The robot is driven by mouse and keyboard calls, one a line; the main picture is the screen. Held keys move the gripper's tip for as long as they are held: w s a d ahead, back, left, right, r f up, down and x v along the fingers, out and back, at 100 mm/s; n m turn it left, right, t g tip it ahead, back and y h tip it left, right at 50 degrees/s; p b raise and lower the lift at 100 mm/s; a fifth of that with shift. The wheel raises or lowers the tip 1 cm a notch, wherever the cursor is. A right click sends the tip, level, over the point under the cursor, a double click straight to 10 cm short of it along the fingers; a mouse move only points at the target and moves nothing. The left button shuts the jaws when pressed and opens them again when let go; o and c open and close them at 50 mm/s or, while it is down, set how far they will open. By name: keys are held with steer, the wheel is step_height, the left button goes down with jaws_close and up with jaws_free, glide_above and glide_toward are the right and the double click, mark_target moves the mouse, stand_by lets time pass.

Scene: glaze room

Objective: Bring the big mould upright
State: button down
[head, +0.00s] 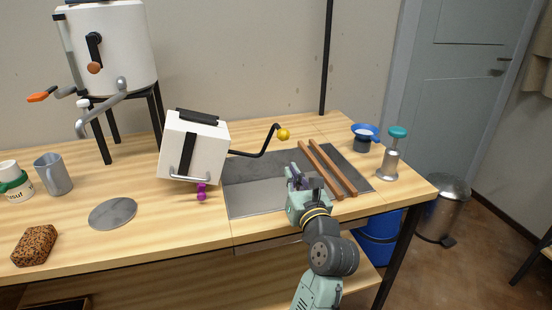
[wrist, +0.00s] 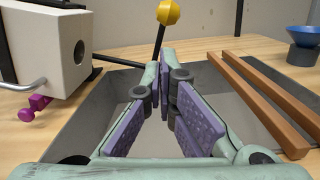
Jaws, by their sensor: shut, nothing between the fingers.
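The big mould looks to be the white box (head: 194,148) with black straps, left of the table's middle; it sits tilted. A black cranked rod (head: 262,153) runs from its right side to a yellow ball knob (head: 283,135). In the wrist view the box (wrist: 60,50) is cut off at the upper left, and the yellow knob (wrist: 168,12) stands beyond the fingertips. My gripper (head: 298,176) is over the grey tray, in front of and below the knob, apart from it. Its purple-padded fingers (wrist: 167,88) are shut with nothing between them.
The grey sunken tray (head: 250,203) lies beneath my gripper. Two brown wooden bars (head: 327,169) lie over its right part. A blue funnel (head: 366,131) and a teal-topped metal bottle (head: 391,157) stand to the right. A purple knob (head: 201,191) sits below the box. A white tank (head: 112,45) stands behind, left.

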steer(key=shift+d+f, duration=0.2)
steer(key=p+x, duration=0.2)
steer(key=x, duration=0.8)
steer(key=shift+w+r, duration=0.1)
stand_by(0.4)
